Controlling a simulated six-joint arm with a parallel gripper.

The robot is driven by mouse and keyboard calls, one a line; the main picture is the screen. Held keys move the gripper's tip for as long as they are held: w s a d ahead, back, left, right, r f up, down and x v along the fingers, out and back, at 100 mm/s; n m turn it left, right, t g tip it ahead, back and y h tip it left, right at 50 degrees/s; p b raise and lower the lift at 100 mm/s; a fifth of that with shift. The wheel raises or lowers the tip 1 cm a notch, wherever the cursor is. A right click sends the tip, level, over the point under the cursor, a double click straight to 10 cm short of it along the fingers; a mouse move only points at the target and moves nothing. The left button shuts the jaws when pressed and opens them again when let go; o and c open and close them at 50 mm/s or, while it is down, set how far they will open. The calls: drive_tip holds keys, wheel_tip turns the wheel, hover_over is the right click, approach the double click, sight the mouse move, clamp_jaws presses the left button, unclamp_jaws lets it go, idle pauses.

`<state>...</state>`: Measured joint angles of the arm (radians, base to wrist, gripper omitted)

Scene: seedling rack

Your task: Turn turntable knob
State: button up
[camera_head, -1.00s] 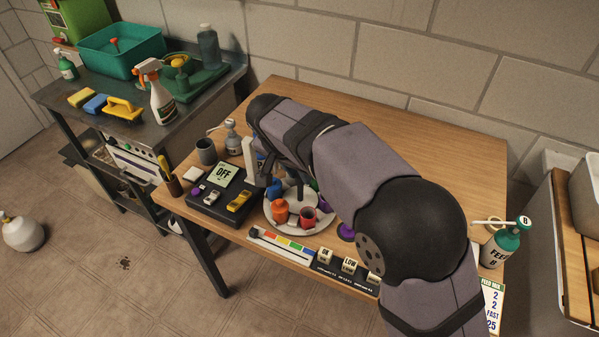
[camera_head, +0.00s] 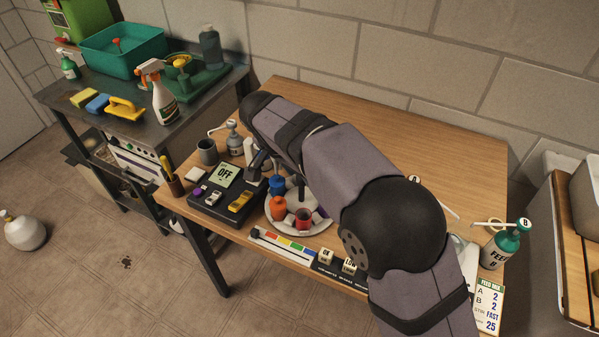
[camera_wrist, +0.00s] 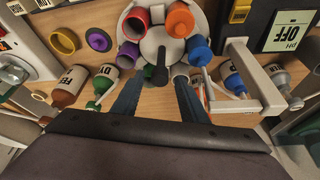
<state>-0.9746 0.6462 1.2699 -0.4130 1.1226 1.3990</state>
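The turntable (camera_head: 318,228) is a round white disc near the middle of the table, partly hidden by my arm. Its dark-topped centre knob (camera_wrist: 159,75) stands upright, with orange (camera_head: 278,207), red (camera_head: 303,218) and blue (camera_head: 277,185) cups around it. In the wrist view, the disc (camera_wrist: 153,44) is at the top, with red, orange, blue, green and purple cups on it. My gripper (camera_wrist: 157,92) has its two dark fingers apart. The knob appears between and just beyond the fingertips; I see no contact. In the head view, my arm hides the gripper.
A black pH meter box (camera_head: 222,206) stands left of the turntable. A white stand (camera_wrist: 245,75) is close to the right finger in the wrist view. Several bottles, including a brown one (camera_wrist: 70,86), stand near the fingers. A colour strip (camera_head: 283,245) lies in front.

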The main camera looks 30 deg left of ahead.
idle(0.3)
drive_tip(key=b+v, duration=0.1)
drive_tip(key=v, duration=0.6)
drive_tip(key=shift+r, duration=0.15)
idle(0.4)
